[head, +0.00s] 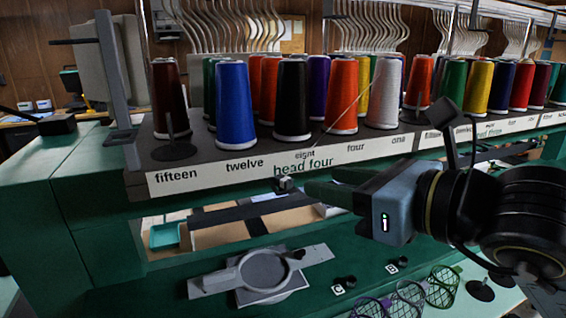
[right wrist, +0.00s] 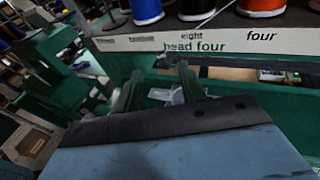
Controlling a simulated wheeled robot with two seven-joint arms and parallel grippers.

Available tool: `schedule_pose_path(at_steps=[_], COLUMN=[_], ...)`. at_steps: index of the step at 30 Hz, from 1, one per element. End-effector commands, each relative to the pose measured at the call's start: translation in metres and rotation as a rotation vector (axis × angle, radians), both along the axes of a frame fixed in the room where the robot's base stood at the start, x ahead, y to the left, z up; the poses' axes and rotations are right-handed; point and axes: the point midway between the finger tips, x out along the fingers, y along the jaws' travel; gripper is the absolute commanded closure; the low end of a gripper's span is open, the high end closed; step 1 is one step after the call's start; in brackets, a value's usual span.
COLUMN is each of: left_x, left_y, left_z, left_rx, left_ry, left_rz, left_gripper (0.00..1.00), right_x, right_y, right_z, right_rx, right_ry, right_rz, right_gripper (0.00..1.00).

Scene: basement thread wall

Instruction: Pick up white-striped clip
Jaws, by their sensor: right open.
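A small pale-and-dark piece, probably the white-striped clip (head: 285,184), shows under the front label strip at "head four" in the head view. Its stripes are too small to make out. My right gripper (head: 310,190) reaches in from the right, its fingertips just right of this piece. In the right wrist view the two green fingers (right wrist: 158,88) stand apart, with a small whitish thing (right wrist: 177,96) close to the right finger. I cannot tell whether it touches. My left gripper is out of view.
Thread cones, such as a blue one (head: 235,106) and a black one (head: 292,102), stand on the shelf above the label strip (head: 250,168). A grey round hoop plate (head: 263,271) lies below. Wire baskets (head: 410,297) stand at the lower right. A thin thread slants down past the cones.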

Motion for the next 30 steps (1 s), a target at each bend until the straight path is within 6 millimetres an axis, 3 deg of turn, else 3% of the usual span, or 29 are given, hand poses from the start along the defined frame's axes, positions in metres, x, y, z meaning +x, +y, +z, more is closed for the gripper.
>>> schedule_pose_path(at_steps=[18,28,30], left_x=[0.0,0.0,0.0], left_y=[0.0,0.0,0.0], left_z=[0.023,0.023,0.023], left_rx=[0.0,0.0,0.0], left_ry=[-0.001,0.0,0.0], left_rz=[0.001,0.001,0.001], left_gripper=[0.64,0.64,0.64], right_x=[0.048,0.054,0.054], right_y=[0.048,0.054,0.054], right_z=[-0.022,-0.026,-0.026], right_rx=[0.001,0.001,0.0], right_ry=[0.001,-0.002,-0.001], right_rz=[0.001,0.0,0.0], right_gripper=[0.59,0.59,0.69])
